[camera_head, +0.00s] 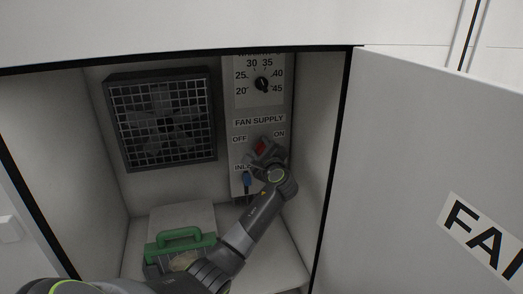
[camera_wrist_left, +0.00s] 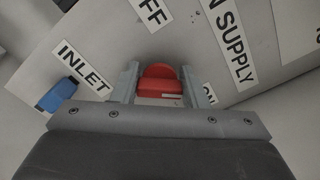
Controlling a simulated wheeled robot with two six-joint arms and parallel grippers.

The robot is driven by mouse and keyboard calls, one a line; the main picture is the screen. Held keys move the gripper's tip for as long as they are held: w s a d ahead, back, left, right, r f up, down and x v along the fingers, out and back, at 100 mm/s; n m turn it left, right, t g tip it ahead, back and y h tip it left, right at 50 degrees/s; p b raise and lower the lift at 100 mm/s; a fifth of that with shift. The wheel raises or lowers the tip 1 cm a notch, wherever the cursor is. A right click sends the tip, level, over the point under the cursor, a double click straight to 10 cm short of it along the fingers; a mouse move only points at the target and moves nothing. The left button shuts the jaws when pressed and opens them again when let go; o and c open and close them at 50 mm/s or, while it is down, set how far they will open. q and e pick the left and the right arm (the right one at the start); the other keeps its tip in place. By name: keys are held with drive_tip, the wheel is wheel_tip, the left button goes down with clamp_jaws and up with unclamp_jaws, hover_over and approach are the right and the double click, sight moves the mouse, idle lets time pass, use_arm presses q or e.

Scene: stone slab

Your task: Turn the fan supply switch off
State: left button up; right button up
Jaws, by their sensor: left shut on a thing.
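The red fan supply switch (camera_head: 260,147) is on the light panel (camera_head: 243,117) at the back of the open cabinet, between the OFF and ON labels. My left gripper (camera_head: 265,152) is at the switch and partly covers it. In the left wrist view, the red switch (camera_wrist_left: 160,79) sits between the two fingers of the left gripper (camera_wrist_left: 158,82), which is shut on it. The OFF label (camera_wrist_left: 152,11) shows above the switch and part of the ON label (camera_wrist_left: 209,95) at its right. My right gripper is not in view.
A black dial (camera_head: 262,85) is above the switch. A blue plug (camera_head: 247,180) sits at the INLET label below it. A caged fan (camera_head: 163,117) is at the left. A green-handled case (camera_head: 181,240) is on the cabinet floor. The open door (camera_head: 425,170) stands at the right.

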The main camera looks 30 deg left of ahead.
use_arm(q)
drive_tip(key=n+b, duration=0.3)
drive_tip(key=shift+f, duration=0.3)
drive_tip(key=n+b, duration=0.3)
drive_tip(key=n, duration=0.1)
drive_tip(key=shift+f+n+b, duration=0.15)
drive_tip(key=shift+n+b, duration=0.2)
drive_tip(key=shift+n, duration=0.05)
drive_tip(key=n+b, duration=0.4)
drive_tip(key=shift+f, duration=0.1)
drive_tip(key=shift+n+b, duration=1.25)
drive_tip(key=shift+n, duration=0.65)
drive_tip(key=o, duration=1)
